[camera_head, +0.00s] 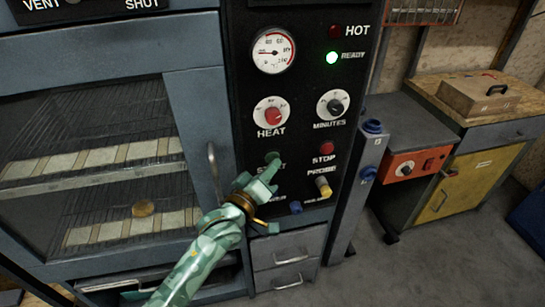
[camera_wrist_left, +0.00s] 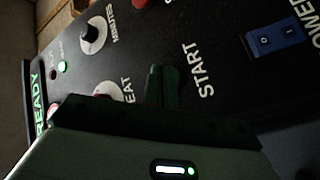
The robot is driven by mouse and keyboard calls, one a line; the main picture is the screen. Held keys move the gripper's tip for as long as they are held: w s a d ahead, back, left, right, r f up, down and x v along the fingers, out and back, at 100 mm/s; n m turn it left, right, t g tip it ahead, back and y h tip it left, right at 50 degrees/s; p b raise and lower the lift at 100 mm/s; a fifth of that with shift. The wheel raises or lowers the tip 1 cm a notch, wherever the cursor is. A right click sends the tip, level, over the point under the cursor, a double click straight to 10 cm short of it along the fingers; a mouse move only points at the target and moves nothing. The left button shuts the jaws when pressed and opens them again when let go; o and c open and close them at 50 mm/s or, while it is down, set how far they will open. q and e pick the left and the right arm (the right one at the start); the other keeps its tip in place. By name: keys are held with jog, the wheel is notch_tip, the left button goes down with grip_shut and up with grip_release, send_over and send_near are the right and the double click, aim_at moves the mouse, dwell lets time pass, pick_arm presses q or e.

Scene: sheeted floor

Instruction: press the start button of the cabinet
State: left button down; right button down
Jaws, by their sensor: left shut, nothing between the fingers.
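The cabinet's black control panel (camera_head: 300,105) faces me. The green start button (camera_head: 272,156) sits on it under the HEAT knob, with its START label partly covered by my gripper. My left gripper (camera_head: 268,172) is shut and empty, with its fingertips at the START label just below the button. I cannot tell if they touch the panel. In the left wrist view the dark green closed fingers (camera_wrist_left: 162,86) stand beside the START lettering, and the button itself cannot be made out clearly. My right gripper is in neither view.
The red STOP button (camera_head: 327,147), yellow PROBE knob (camera_head: 323,187) and HEAT knob (camera_head: 272,116) lie close around the gripper. The READY lamp (camera_head: 331,58) glows green. A cabinet door handle (camera_head: 213,163) is to the left. A blue POWER rocker (camera_wrist_left: 275,40) shows in the wrist view.

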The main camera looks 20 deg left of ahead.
pick_arm(q)
jog(key=shift+w+a, duration=0.2)
jog(key=shift+w, duration=0.15)
dwell(0.7)
jog(key=shift+s, duration=0.1)
jog(key=shift+s+d+p, duration=0.45)
jog(key=shift+s+p, duration=0.15)
jog(key=shift+p, duration=0.15)
